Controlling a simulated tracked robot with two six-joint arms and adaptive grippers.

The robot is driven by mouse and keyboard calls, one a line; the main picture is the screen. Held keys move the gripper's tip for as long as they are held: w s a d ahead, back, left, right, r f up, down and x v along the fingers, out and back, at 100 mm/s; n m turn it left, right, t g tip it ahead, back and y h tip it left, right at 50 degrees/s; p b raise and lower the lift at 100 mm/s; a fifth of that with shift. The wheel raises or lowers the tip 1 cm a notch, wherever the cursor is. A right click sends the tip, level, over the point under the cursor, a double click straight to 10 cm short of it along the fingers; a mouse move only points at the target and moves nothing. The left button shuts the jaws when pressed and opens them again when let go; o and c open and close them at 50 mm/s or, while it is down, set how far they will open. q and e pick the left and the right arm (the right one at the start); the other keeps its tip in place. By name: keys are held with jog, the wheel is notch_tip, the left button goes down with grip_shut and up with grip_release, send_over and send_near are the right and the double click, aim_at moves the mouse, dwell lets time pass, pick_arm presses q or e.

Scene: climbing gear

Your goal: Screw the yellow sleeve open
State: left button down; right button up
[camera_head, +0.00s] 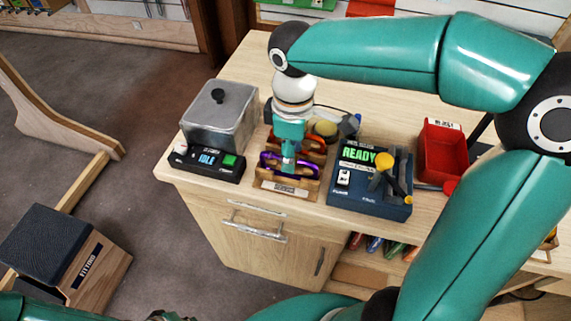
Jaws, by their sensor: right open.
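My right gripper (288,166) points down at a wooden rack (275,186) with a label on its front. Its jaws are open at a purple carabiner (303,169) in the rack's front row; I cannot tell whether they touch it. A red-orange carabiner (318,144) stands behind it, partly covered by the gripper. I cannot make out a yellow sleeve on either carabiner; the gripper hides part of them. My left gripper is out of view; only part of that arm shows at the lower left.
A grey lidded box (213,122) and an IDLE display unit (183,163) stand left of the rack. The cabinet top's front edge is close.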

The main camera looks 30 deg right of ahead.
jog(key=shift+s+a+r, duration=0.1)
jog(key=shift+s+a, duration=0.7)
jog(key=shift+a, duration=0.15)
dwell(0.6)
jog(key=shift+f+b, duration=0.25)
jog(key=shift+b, duration=0.1)
jog(key=shift+f+b, duration=0.95)
jog(key=shift+f, duration=0.25)
jog(key=shift+d, duration=0.1)
jog(key=shift+w+d+p, duration=0.3)
jog(key=shift+w+d, duration=0.5)
jog(key=shift+d, duration=0.05)
jog(key=shift+r, duration=0.15)
jog(key=shift+s+a+r+p, duration=0.15)
jog(key=shift+a+r+p, duration=0.05)
jog(key=shift+r+p, duration=0.45)
jog(key=shift+s+a+r+p, duration=0.15)
jog(key=shift+a+r+p, duration=0.05)
jog(key=shift+r+p, duration=0.45)
jog(key=shift+s+a, duration=0.45)
jog(key=shift+a, duration=0.1)
